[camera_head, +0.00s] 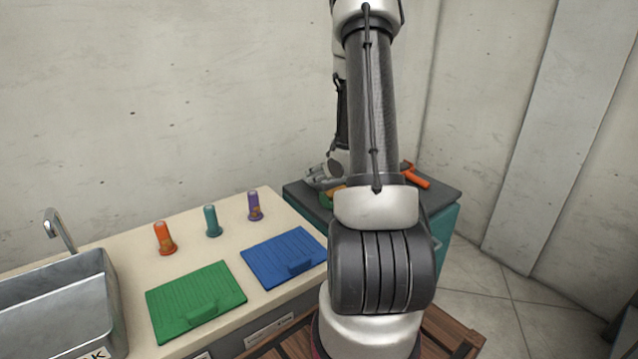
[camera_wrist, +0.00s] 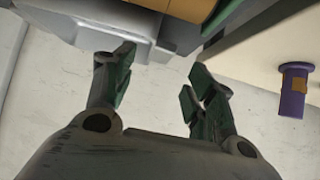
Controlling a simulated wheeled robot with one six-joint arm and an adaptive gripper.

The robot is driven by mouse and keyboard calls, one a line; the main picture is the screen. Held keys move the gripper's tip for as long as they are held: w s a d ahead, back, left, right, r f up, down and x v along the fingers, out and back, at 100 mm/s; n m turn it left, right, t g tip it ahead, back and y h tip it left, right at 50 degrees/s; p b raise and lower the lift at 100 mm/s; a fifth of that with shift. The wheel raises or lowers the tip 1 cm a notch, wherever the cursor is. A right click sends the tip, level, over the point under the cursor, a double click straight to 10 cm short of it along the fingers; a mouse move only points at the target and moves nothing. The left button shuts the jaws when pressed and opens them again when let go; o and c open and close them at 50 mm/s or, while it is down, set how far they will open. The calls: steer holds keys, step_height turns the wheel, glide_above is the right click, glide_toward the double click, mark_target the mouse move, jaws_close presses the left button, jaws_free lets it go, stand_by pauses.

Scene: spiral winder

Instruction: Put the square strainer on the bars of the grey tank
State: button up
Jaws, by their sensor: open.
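I cannot make out a square strainer in either view. A grey metal basin (camera_head: 60,320) with a tap stands at the left of the head view; its label is cut off, showing a K. I see no bars across its visible part. My gripper (camera_wrist: 160,70) is open in the wrist view, its two dark fingers apart with pale wall between them. A grey block-like part (camera_wrist: 140,28) and an orange-brown rounded thing (camera_wrist: 182,8) are at the top of that view, close to the fingertips. In the head view my arm hides much of the gripper area.
Green (camera_head: 197,302) and blue (camera_head: 284,257) boards lie on the cream counter. Orange (camera_head: 164,239), teal (camera_head: 212,222) and purple (camera_head: 254,207) bottles stand behind them; the purple one also shows in the wrist view (camera_wrist: 293,90). An orange-handled thing (camera_head: 416,177) lies on the dark-topped teal cabinet (camera_head: 443,236).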

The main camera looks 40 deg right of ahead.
steer(key=x, duration=0.7)
steer(key=shift+w+f, duration=0.2)
steer(key=shift+w, duration=0.1)
steer(key=shift+c, duration=0.4)
jaws_close()
